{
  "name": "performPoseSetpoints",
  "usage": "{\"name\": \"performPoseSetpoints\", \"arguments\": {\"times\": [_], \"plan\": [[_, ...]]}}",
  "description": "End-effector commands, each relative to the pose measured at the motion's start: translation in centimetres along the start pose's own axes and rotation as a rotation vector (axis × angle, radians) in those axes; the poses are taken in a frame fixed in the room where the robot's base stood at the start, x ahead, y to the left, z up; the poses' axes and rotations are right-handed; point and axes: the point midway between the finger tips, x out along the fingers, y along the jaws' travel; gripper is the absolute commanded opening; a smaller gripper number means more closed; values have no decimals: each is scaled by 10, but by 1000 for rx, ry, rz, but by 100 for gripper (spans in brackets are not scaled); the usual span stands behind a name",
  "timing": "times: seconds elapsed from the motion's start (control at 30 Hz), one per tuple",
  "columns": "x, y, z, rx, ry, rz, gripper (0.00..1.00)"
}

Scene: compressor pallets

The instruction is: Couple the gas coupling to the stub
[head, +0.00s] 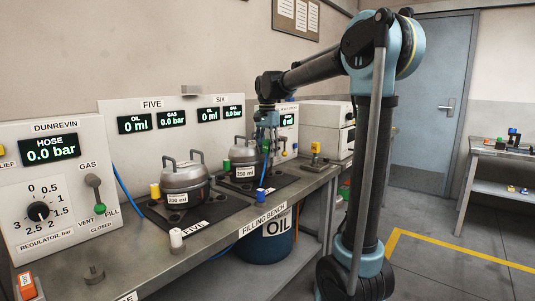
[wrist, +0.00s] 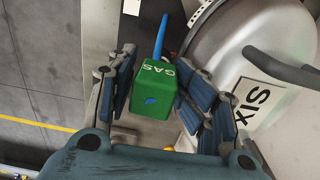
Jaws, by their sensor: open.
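The green gas coupling (wrist: 155,98), a block marked GAS with a blue hose from its far end, lies between the fingers of my gripper (wrist: 158,92) in the wrist view. The blue-padded fingers stand open on either side of it, with a gap showing at least on the left. In the head view my gripper (head: 268,138) is over the far compressor (head: 244,172), labelled 250 ml, at station SIX. The wrist view shows part of a grey rounded vessel (wrist: 232,40) beside the coupling. I cannot make out the stub for certain; a bit of yellow shows below the coupling.
A nearer compressor (head: 186,187), labelled 200 ml, stands at station FIVE with a yellow-capped part (head: 155,191) beside it. A white-topped post (head: 176,238) stands near the bench's front edge. A regulator panel (head: 48,190) is at left. An oil drum (head: 270,245) stands underneath.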

Motion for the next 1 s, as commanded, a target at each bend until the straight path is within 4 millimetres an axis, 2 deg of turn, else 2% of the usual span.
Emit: {"name": "performPoseSetpoints", "arguments": {"times": [0.4,0.53,0.7,1.0], "plan": [[-74,0,-1,0,-1,1,50],[-93,0,-1,0,-1,1,50],[-107,0,-1,0,-1,1,50],[-110,0,-1,0,-1,2,50]]}}
